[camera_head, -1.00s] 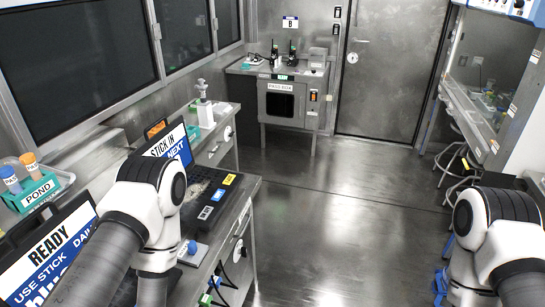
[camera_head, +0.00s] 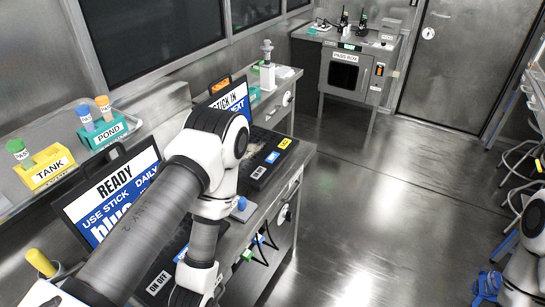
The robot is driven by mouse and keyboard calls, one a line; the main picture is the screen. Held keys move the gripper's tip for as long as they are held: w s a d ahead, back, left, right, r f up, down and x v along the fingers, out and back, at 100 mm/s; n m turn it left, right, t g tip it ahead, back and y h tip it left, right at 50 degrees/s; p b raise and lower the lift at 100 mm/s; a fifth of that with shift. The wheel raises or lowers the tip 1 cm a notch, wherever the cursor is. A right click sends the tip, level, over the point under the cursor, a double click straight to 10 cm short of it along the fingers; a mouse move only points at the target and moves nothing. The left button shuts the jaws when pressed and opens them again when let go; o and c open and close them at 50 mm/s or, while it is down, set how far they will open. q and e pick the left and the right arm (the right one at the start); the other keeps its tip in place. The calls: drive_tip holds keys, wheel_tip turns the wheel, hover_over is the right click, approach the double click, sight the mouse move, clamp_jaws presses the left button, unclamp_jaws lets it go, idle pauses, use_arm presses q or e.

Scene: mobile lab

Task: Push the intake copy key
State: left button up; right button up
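A laptop-like device with the screen (camera_head: 110,195) reading "READY USE STICK DAILY" stands on the left bench. A second screen (camera_head: 232,97) behind it reads "STICK IN ... NEXT". I cannot tell which key is the intake copy key. My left arm reaches across the near device and bends down over the bench, hiding part of it. Its gripper is out of view.
A yellow TANK rack (camera_head: 45,168) and a teal POND rack (camera_head: 105,132) hold capped tubes on the left shelf. A blue knob-like item (camera_head: 242,204) is at the bench's front edge. A pass box (camera_head: 350,72) stands at the back. The middle floor is clear.

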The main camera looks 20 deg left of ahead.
use_arm(q)
clamp_jaws()
idle(1.1)
